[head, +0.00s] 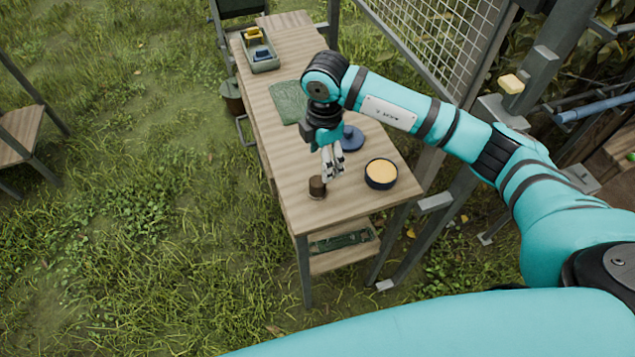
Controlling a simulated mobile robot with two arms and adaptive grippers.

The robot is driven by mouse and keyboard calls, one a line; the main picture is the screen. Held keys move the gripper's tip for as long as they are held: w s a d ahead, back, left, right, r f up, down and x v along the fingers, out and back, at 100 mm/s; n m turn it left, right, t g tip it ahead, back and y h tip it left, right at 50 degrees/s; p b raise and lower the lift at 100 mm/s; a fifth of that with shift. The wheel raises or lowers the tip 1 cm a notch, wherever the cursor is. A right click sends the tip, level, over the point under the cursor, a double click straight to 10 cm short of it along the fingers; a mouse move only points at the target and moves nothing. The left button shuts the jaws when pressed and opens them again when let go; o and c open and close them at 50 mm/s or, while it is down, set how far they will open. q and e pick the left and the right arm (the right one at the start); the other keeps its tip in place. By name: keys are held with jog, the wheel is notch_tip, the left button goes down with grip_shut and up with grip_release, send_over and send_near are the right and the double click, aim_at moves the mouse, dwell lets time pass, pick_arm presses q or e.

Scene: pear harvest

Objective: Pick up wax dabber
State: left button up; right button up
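A small dark brown cylinder (317,187), which looks like the wax dabber, stands near the left front edge of the wooden table (345,212). Its fine detail is too small to tell. My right gripper (333,177) points down just behind it and to its right. Its two pale fingers look slightly apart, with nothing seen between them. A dark round bowl of yellow wax (381,173) stands to the right of the gripper. My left gripper is not in view.
A blue round object (351,139) stands behind the gripper, partly hidden by it. A green mat (288,102) and a tray (262,63) with yellow and blue items lie farther back. A wire mesh panel (440,40) rises along the table's right side.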

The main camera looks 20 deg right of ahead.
aim_at(317, 181)
notch_tip(317, 181, down, 4)
jog(key=shift+a+f+p, duration=0.1)
jog(key=shift+f+p, duration=0.1)
jog(key=shift+p, duration=0.25)
jog(key=f+p, duration=0.1)
jog(key=f, duration=0.1)
jog(key=a+f+p, duration=0.1)
jog(key=f, duration=0.1)
jog(key=shift+f, duration=0.4)
jog(key=shift+w+f, duration=0.1)
jog(key=shift+f, duration=0.15)
jog(key=c, duration=1.3)
jog(key=shift+o, duration=0.2)
jog(key=shift+r, duration=0.1)
